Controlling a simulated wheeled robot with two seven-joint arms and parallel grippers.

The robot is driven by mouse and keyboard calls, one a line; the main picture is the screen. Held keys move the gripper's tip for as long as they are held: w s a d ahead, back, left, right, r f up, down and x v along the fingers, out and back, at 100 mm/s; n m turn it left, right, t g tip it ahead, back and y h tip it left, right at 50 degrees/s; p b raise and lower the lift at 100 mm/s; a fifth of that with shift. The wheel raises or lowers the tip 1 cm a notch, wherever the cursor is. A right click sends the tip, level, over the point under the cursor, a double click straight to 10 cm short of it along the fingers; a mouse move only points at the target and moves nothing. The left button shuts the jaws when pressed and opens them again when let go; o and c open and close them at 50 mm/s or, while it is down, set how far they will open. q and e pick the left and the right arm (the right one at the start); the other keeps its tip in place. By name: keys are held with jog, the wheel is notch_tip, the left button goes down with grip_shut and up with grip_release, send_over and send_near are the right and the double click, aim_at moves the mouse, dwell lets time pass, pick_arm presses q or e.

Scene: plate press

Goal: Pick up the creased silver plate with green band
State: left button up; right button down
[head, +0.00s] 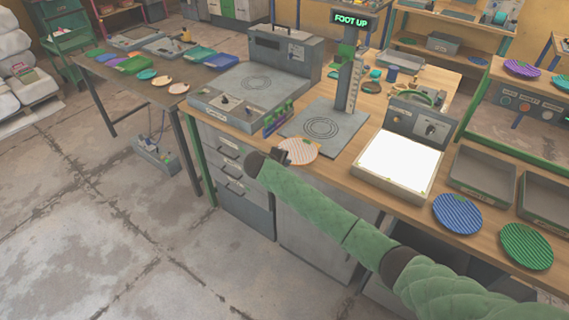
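A round pale plate with fine orange-red stripes and a small greenish patch (299,151) is at the front edge of the bench, before the foot-up press bed. My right gripper (281,157), dark, at the end of my green-sleeved arm, is at the plate's left edge. The fingers are too small and partly hidden to tell whether they close on it. I cannot clearly make out a creased silver plate with a green band. My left gripper is not in view.
The press (323,122) with its FOOT UP sign (351,21) stands behind the plate. A bright light box (397,166) is to the right. A blue striped plate (457,214) and a green one (526,247) lie farther right. The left table (133,85) holds several small plates.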

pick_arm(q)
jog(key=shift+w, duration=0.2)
